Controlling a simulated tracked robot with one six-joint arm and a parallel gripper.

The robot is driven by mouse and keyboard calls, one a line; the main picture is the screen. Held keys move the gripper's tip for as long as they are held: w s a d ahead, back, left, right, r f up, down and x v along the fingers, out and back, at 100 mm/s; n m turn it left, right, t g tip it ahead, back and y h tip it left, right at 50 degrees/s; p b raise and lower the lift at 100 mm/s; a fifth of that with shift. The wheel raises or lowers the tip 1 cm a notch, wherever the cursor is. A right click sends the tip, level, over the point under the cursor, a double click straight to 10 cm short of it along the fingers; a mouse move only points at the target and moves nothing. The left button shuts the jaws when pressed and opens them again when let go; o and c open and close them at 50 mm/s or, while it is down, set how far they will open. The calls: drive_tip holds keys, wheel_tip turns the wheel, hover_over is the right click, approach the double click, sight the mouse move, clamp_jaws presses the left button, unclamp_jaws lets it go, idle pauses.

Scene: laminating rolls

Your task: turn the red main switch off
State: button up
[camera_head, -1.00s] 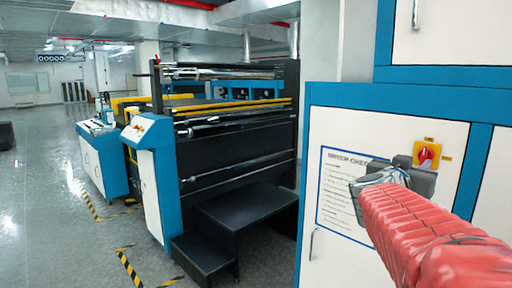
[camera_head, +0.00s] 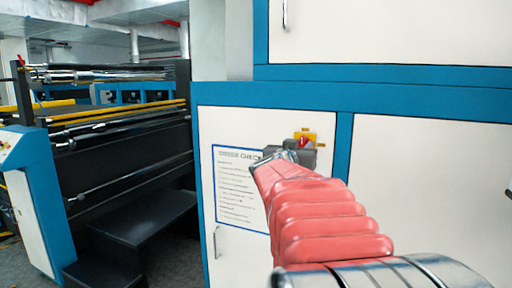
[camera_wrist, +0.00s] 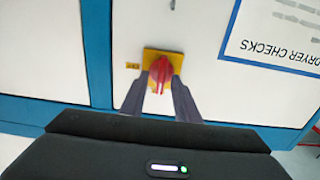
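The red main switch (camera_wrist: 161,70) is a rotary knob on a square yellow plate (camera_wrist: 178,56) on a white cabinet panel. Its handle looks close to vertical in the wrist view. In the head view the switch (camera_head: 303,140) and yellow plate (camera_head: 314,137) show just beyond my gripper (camera_head: 300,152), which hides their lower part. In the wrist view my gripper (camera_wrist: 161,86) has two grey fingers spread apart, one on each side of the knob. Nothing is held between them. I cannot tell whether the fingertips touch the knob or plate.
A dryer checks sheet (camera_head: 238,185) is fixed to the panel left of the switch. Blue frame strips (camera_head: 343,165) border the panel. A cabinet handle (camera_head: 216,242) sits lower left. Black steps (camera_head: 145,218) and a roller machine (camera_head: 120,150) stand at left.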

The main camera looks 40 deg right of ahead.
clamp_jaws()
drive_tip(key=shift+a, duration=0.15)
drive_tip(key=shift+m, duration=0.3)
drive_tip(key=shift+d, duration=0.2)
drive_tip(key=m, duration=0.6)
drive_tip(key=shift+s+d+m, duration=0.1)
drive_tip(key=shift+s+m, duration=0.15)
drive_tip(key=shift+m, duration=0.15)
drive_tip(key=m, duration=1)
drive_tip(key=shift+s+f+m, duration=0.15)
drive_tip(key=shift+f+m, duration=0.15)
drive_tip(key=shift+f, duration=0.1)
